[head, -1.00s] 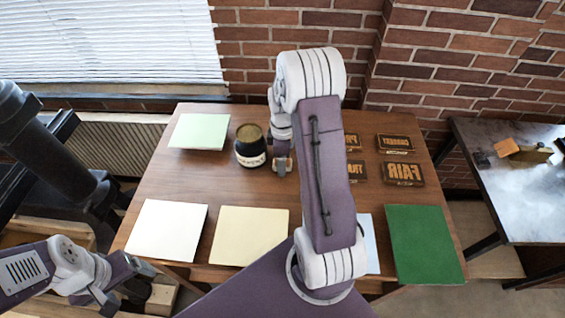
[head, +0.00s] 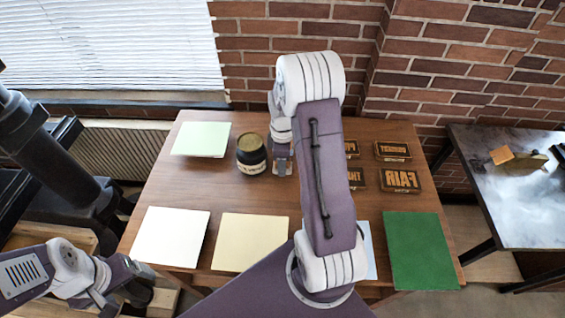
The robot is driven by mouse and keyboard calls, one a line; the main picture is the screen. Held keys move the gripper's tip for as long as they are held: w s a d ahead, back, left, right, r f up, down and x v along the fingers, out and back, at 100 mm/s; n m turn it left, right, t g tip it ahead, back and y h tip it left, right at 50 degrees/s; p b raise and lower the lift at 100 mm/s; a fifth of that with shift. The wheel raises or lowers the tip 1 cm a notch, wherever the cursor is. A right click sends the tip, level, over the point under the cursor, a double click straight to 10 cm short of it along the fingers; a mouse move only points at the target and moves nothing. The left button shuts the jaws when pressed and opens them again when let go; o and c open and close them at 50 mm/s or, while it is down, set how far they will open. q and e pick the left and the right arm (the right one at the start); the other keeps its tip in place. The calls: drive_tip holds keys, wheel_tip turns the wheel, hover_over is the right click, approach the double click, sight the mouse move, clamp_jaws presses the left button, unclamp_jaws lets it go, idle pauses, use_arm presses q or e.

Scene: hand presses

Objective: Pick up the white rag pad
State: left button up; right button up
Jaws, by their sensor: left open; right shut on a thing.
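My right gripper (head: 282,168) is low over the wooden table, just right of a dark jar. It is shut on a small pale thing, which looks like the white rag pad (head: 283,172); little of it shows between the fingers. My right arm hides the middle of the table behind and below it. My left gripper (head: 132,285) is open and empty at the lower left, off the table's front left corner.
The dark jar (head: 251,154) stands close beside my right gripper. Sheets in pale green (head: 201,139), white (head: 170,236), cream (head: 248,242) and dark green (head: 419,250) lie on the table (head: 195,185). Lettered blocks (head: 400,180) are at the right. A side table (head: 510,200) stands further right.

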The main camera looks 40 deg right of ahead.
wheel_tip(320, 180, up, 3)
drive_tip(key=shift+s+f+p, duration=0.15)
drive_tip(key=shift+p, duration=0.5)
drive_tip(key=s+d+r+p, duration=0.2)
drive_tip(key=s+r+p, duration=0.2)
drive_tip(key=s, duration=0.7)
drive_tip(key=shift+d+r+p, duration=0.2)
drive_tip(key=shift+r+p, duration=0.15)
drive_tip(key=shift+r, duration=0.55)
drive_tip(key=o, duration=0.8)
drive_tip(key=c, duration=0.6)
use_arm(q)
wheel_tip(320, 180, up, 7)
use_arm(e)
drive_tip(key=shift+s, duration=0.1)
